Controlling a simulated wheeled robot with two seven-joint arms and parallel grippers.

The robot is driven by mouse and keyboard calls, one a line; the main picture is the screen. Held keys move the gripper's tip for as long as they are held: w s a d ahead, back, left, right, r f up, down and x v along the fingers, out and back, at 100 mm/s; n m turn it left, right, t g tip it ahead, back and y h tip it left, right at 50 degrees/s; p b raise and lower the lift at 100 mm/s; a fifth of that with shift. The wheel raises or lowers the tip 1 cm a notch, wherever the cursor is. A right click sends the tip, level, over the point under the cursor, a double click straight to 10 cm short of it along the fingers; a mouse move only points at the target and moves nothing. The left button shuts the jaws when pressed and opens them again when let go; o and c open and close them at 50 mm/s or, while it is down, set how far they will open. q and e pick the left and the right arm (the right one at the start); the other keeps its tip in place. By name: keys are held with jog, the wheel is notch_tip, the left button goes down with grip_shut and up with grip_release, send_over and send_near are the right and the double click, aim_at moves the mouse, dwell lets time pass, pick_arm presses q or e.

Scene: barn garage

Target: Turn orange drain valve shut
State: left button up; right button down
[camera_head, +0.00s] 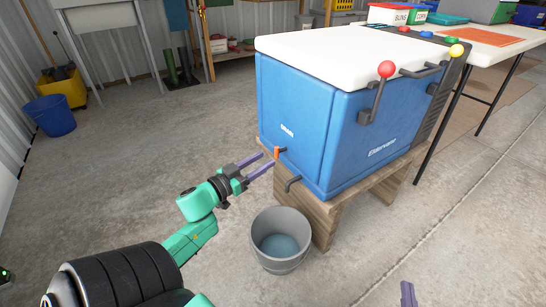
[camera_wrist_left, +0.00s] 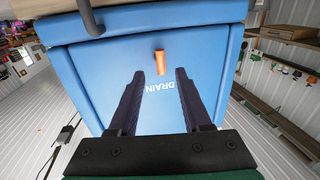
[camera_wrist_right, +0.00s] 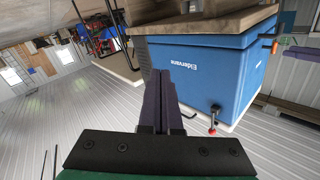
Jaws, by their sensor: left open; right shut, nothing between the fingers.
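The orange drain valve (camera_head: 277,152) is on the left end face of the blue cooler (camera_head: 330,125), above a dark spout (camera_head: 292,184). In the left wrist view the orange valve handle (camera_wrist_left: 160,63) lies between and just beyond the fingertips, beside the word DRAIN. My left gripper (camera_head: 267,165) is open with its purple fingers pointing at the valve; I see no clear contact. My right gripper (camera_wrist_right: 160,75) is shut and empty, away from the valve; a fingertip (camera_head: 408,294) shows at the lower right of the head view.
A grey bucket (camera_head: 280,240) with liquid stands on the floor below the spout. The cooler sits on a wooden stand (camera_head: 320,214). Red-knobbed latch (camera_head: 386,70) is on its front. A white table (camera_head: 490,34) is at the back right.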

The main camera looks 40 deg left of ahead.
aim_at(281, 150)
pick_arm(q)
jog(key=w+b, duration=0.1)
jog(key=w, duration=0.1)
jog(key=w+b, duration=0.1)
jog(key=w, duration=0.2)
jog(key=shift+d, duration=0.2)
grip_shut()
pick_arm(e)
jog(key=w+d+r+t, duration=0.1)
jog(key=w+r+t, duration=0.1)
jog(key=r, duration=0.8)
jog(key=w+d+r+n+t+y, duration=0.1)
jog(key=r+t, duration=0.3)
jog(key=r, duration=0.6)
jog(key=shift+w+r+t+y, duration=0.3)
jog(key=shift+w+r, duration=0.1)
jog(key=shift+w, duration=0.25)
